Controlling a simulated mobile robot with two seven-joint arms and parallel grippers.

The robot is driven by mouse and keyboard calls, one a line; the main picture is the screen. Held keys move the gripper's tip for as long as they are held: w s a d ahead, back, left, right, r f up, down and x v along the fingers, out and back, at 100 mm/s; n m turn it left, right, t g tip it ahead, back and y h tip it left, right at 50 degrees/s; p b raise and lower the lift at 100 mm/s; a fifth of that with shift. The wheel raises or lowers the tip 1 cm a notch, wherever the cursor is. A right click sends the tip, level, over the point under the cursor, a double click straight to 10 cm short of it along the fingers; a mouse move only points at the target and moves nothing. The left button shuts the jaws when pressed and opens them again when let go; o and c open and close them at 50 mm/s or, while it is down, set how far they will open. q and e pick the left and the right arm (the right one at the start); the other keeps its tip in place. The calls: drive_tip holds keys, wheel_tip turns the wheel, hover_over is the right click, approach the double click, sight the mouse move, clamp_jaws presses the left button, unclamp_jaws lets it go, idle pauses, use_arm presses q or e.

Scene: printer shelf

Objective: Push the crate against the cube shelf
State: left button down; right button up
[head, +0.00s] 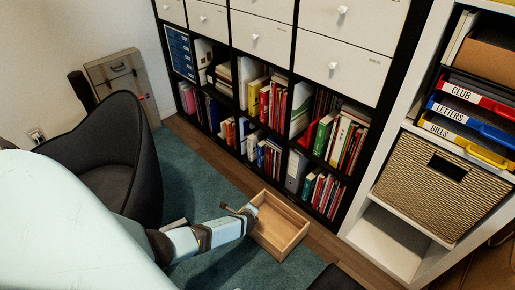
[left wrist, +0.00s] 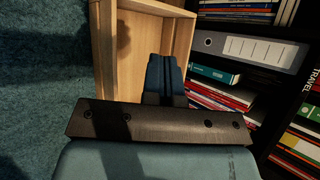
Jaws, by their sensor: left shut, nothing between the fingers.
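The crate (head: 291,242) is an open, shallow box of light wood. It sits on the floor in front of the black cube shelf (head: 294,156), with what looks like a narrow strip of wooden floor between them. My left gripper (head: 247,211) is at the crate's left side, low down. In the left wrist view the crate's wooden wall (left wrist: 105,55) is at upper left, and my left gripper's dark blue fingers (left wrist: 166,72) are closed together, overlapping the crate. I cannot tell whether they touch it. My right gripper is not in view.
A dark armchair (head: 118,150) stands at left on the teal carpet (head: 205,185). A white shelf unit (head: 385,240) with a wicker basket (head: 430,185) and labelled trays stands at right. Books fill the cube shelf's lower compartments.

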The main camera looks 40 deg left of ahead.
use_arm(q)
drive_tip(key=s+d+f+m+t+h, duration=0.1)
drive_tip(key=s+d+f+m+h, duration=0.2)
drive_tip(key=s+m, duration=0.55)
drive_tip(key=s+d+f+m+t+h, duration=0.1)
drive_tip(key=s+d+m+h, duration=0.3)
drive_tip(key=m, duration=0.7)
drive_tip(key=b, duration=0.8)
approach(261, 236)
drive_tip(key=x, duration=0.6)
drive_tip(key=shift+s+f, duration=0.1)
drive_tip(key=shift+s, duration=0.05)
drive_tip(key=shift+w+d, duration=0.1)
drive_tip(key=shift+w, duration=0.2)
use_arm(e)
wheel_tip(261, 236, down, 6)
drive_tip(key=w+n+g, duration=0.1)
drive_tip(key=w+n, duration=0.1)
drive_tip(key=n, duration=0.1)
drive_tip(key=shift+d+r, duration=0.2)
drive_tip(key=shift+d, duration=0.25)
use_arm(q)
drive_tip(key=shift+w, duration=0.1)
